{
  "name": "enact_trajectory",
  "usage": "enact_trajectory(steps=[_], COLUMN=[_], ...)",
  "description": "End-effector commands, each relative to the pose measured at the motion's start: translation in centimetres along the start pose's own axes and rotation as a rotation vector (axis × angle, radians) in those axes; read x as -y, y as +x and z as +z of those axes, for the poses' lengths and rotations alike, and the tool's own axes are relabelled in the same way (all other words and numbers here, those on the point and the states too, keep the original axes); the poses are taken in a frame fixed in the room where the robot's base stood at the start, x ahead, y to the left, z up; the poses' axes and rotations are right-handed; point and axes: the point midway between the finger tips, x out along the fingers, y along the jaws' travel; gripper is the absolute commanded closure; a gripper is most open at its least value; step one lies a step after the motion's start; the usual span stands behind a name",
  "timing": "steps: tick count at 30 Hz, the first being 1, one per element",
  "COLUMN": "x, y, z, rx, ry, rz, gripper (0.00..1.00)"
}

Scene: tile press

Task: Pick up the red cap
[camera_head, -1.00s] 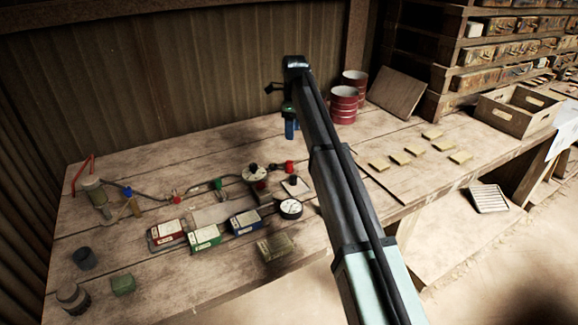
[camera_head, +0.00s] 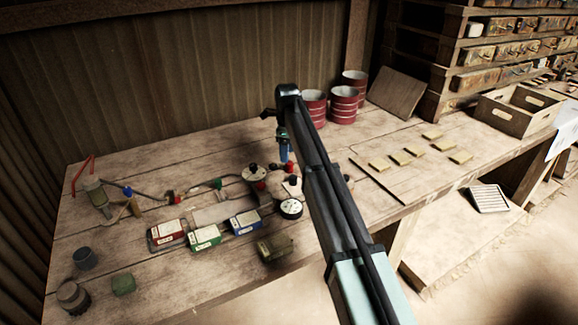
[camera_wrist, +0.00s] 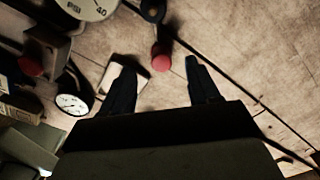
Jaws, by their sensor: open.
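The red cap (camera_head: 289,168) is at the right end of the pipe fittings on the bench, beside the large pressure gauge. In the wrist view the red cap (camera_wrist: 161,58) shows between my two fingertips, joined to a dark fitting. My gripper (camera_head: 284,158) is open and points down just above the cap in the head view. In the wrist view my gripper (camera_wrist: 159,66) has its fingers apart on either side of the cap, with nothing held. How high the fingers are above the cap is hard to tell.
The large gauge (camera_head: 255,173) and a small dial (camera_head: 291,208) stand close by. A pale square piece (camera_wrist: 127,76) lies partly behind the left finger. Coloured boxes (camera_head: 205,236) sit in front. Red tins (camera_head: 343,105) stand behind.

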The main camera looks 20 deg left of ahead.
Motion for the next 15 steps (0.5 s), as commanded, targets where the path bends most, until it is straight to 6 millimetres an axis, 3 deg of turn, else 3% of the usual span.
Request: enact_trajectory(steps=[10, 15], x=[0.0, 0.0], y=[4.0, 4.9], z=[-0.1, -0.1], rx=[-0.001, 0.0], ry=[0.0, 0.0], rz=[0.001, 0.0], gripper=[0.39, 0.39])
